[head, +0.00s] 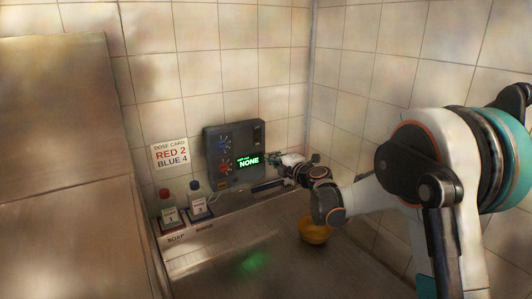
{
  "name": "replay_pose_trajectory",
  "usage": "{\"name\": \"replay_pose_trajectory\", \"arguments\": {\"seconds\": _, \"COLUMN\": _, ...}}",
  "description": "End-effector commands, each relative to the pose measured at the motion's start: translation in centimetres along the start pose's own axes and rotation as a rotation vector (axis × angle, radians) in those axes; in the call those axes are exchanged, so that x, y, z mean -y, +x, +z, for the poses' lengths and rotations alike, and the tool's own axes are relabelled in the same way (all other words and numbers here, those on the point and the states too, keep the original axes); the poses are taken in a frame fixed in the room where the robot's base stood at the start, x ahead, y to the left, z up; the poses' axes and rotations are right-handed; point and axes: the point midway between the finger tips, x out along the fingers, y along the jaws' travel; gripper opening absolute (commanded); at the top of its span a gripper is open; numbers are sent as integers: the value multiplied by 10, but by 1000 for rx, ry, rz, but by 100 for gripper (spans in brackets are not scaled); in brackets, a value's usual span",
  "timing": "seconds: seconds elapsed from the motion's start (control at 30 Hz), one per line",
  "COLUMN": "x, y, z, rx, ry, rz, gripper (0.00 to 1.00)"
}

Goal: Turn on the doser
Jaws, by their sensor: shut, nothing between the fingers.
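The doser (217,172) is a dark grey box on the tiled back wall. My gripper (279,158) is shut and empty at the doser's lower right edge. I cannot tell whether it touches the doser. A dose card (171,155) left of it reads "RED 2, BLUE 4".
An orange-yellow bowl (314,233) sits below my arm. A dark bar (267,186) lies under my gripper. The metal counter (215,275) has free room in front.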

Motion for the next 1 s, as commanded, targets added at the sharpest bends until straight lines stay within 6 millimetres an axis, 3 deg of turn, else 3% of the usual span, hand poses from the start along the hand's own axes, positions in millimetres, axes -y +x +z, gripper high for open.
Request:
{"name": "replay_pose_trajectory", "arguments": {"seconds": 0.2, "x": 6, "y": -24, "z": 0, "rx": -1, "ry": 0, "rz": 0, "gripper": 0}}
{"name": "replay_pose_trajectory", "arguments": {"seconds": 0.67, "x": 5, "y": -29, "z": 0, "rx": 3, "ry": 4, "rz": 3, "gripper": 0}}
{"name": "replay_pose_trajectory", "arguments": {"seconds": 0.87, "x": -30, "y": -57, "z": 17, "rx": 94, "ry": 100, "rz": 75, "gripper": 0}}
{"name": "replay_pose_trajectory", "arguments": {"seconds": 1.0, "x": -66, "y": -101, "z": 41, "rx": 223, "ry": 243, "rz": 157, "gripper": 0}}
